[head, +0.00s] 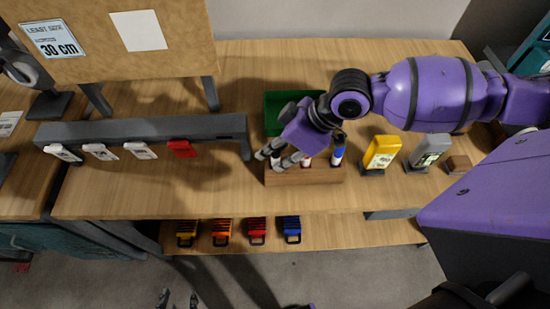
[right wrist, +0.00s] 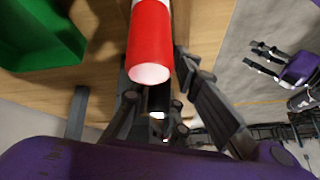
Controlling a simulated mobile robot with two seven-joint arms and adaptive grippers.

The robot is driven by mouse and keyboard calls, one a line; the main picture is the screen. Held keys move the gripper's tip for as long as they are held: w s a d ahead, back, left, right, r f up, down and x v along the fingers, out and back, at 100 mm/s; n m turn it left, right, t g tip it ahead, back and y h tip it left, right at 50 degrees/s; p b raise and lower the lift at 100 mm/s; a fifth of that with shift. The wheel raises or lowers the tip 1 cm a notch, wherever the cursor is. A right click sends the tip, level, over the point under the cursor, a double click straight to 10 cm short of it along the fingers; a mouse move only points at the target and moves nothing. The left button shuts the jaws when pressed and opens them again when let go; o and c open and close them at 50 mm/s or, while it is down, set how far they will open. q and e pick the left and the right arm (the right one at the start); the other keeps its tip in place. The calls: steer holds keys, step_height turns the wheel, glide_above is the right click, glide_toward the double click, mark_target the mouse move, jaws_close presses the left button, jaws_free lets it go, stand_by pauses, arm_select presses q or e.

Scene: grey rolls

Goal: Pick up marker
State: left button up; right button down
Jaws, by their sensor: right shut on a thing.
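My right gripper (head: 276,158) is at the left end of a wooden block (head: 320,175) that holds markers upright. It is shut on a red-and-white marker, whose red end (right wrist: 150,45) shows large between the fingers in the right wrist view. In the head view the fingers mostly hide this marker, and I cannot tell whether it is clear of the block. A blue-and-white marker (head: 338,150) stands at the block's right end. Another marker (head: 306,161) between them is partly hidden. My left gripper (head: 178,299) is empty, fingertips apart, low at the bottom edge.
A green bin (head: 278,103) stands behind the block. Yellow (head: 381,153) and grey (head: 430,150) bottles stand to the right. A dark rail (head: 150,130) with white and red tags is at the left. Several coloured items (head: 256,231) lie on the lower shelf.

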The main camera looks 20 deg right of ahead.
steer(key=shift+s+a, duration=0.1)
step_height(320, 180, up, 10)
arm_select(q)
steer(key=shift+d+r, duration=0.1)
steer(key=shift+r, duration=0.05)
stand_by(0.4)
arm_select(e)
steer(key=c, duration=2.3)
jaws_free()
jaws_close()
arm_select(q)
steer(key=w+r+t+p, duration=0.1)
steer(key=w+r+p, duration=0.3)
steer(key=w+r, duration=0.2)
steer(key=shift+r+t+p, duration=0.3)
steer(key=shift+r+t, duration=0.1)
steer(key=shift+r, duration=0.55)
arm_select(e)
step_height(320, 180, up, 7)
